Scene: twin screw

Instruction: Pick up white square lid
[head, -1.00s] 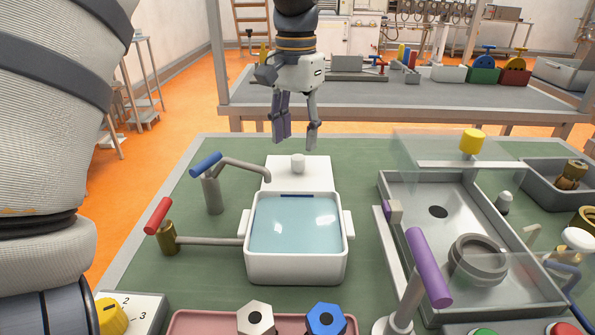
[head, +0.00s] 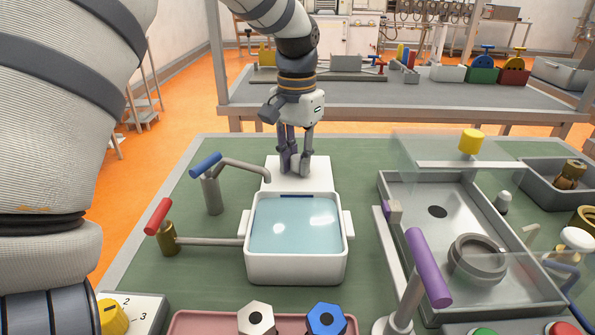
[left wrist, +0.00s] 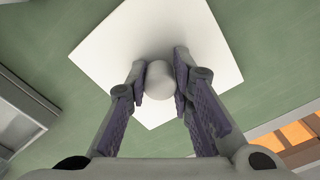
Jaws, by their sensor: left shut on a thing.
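The white square lid (head: 313,183) lies behind the water-filled white basin (head: 297,267) on the green bench. My right gripper is not in view.
A blue-handled tap (head: 212,190) and a red-handled valve (head: 162,228) stand left of the basin. To the right are a grey tray (head: 390,180) under clear panels and a purple-handled lever (head: 428,268). A pink tray (head: 205,322) is in front.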

